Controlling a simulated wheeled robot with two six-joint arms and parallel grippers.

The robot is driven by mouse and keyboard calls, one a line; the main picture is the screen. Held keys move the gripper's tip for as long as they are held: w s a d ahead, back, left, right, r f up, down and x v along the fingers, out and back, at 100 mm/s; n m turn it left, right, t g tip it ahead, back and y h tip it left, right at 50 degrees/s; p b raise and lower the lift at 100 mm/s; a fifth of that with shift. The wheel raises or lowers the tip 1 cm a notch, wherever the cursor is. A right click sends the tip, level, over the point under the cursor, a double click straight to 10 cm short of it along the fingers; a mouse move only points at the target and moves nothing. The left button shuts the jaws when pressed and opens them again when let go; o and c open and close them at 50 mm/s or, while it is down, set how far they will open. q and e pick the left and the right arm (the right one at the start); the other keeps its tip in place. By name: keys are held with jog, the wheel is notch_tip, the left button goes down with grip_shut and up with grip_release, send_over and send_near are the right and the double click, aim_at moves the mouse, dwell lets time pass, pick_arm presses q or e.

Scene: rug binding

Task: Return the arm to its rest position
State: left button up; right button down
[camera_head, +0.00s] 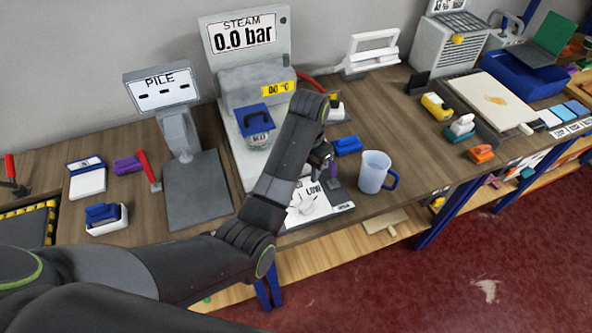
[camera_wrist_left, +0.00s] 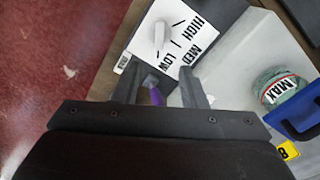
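My left arm comes in from the left in the head view, bends up over the bench and then down at the wrist. My left gripper (camera_head: 323,165) points down near the dial panel (camera_head: 323,209). In the left wrist view its two fingers (camera_wrist_left: 163,88) stand apart, so it is open. A small purple and grey thing (camera_wrist_left: 155,95) shows between and beyond the fingers, narrower than the gap. The dial panel (camera_wrist_left: 190,45), with its white knob and LOW, MED, HIGH marks, lies past the fingertips. My right gripper is not in view.
The steam unit (camera_head: 244,50) with a jar (camera_head: 258,138) stands behind the arm. A mug (camera_head: 373,172) and a blue block (camera_head: 347,145) are right of the gripper. The pile gauge (camera_head: 165,90) stands left. Bench between mug and yellow tool (camera_head: 436,106) is clear.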

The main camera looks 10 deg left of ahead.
pick_arm(q)
jog(key=shift+r, duration=0.8)
